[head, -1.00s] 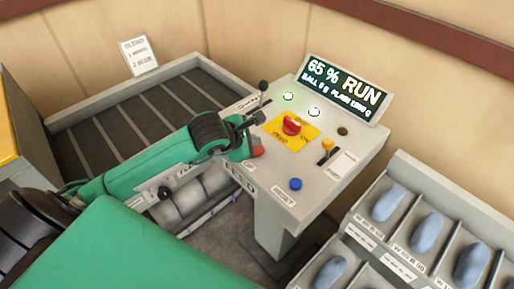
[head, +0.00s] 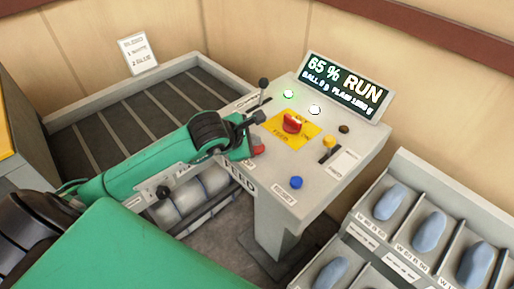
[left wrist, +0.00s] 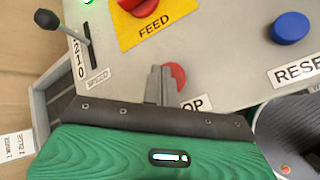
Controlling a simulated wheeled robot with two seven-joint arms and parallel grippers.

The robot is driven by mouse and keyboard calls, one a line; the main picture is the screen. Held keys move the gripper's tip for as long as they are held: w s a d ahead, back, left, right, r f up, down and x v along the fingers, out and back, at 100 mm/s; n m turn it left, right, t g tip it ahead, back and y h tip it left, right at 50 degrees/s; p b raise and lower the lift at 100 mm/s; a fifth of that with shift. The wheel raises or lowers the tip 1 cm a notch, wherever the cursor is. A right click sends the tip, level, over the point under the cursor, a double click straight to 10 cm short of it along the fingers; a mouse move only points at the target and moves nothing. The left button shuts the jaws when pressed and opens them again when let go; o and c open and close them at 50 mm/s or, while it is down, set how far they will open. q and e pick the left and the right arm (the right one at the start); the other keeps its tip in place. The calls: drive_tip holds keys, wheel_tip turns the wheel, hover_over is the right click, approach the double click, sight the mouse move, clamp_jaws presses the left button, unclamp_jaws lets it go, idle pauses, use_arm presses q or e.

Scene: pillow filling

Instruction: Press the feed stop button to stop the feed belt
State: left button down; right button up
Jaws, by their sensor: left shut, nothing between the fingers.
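The control panel (head: 338,165) carries a red button (head: 258,150) near its left edge, beside my left gripper (head: 258,118). In the left wrist view, the same red button (left wrist: 178,74) is partly hidden behind the shut, empty fingers of my left gripper (left wrist: 160,72). A label ending in "OP" (left wrist: 194,104) lies just below it. I cannot tell whether the fingers touch the button. The display (head: 343,88) reads 65 % RUN. My right gripper is not in view.
A red knob on a yellow FEED plate (head: 281,136), a blue RESET button (head: 295,182), a yellow lever (head: 329,142) and a black-knobbed lever (head: 263,84) are close by. A slatted belt (head: 120,125) lies left. A bin rack (head: 405,152) stands right.

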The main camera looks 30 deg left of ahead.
use_arm(q)
drive_tip(key=shift+f+b, duration=0.55)
drive_tip(key=shift+b, duration=0.15)
idle(0.8)
drive_tip(key=shift+r, duration=0.15)
drive_tip(key=shift+r+p, duration=0.3)
drive_tip(key=shift+r, duration=0.5)
drive_tip(key=shift+r+p, duration=1.1)
drive_tip(key=shift+r, duration=1.45)
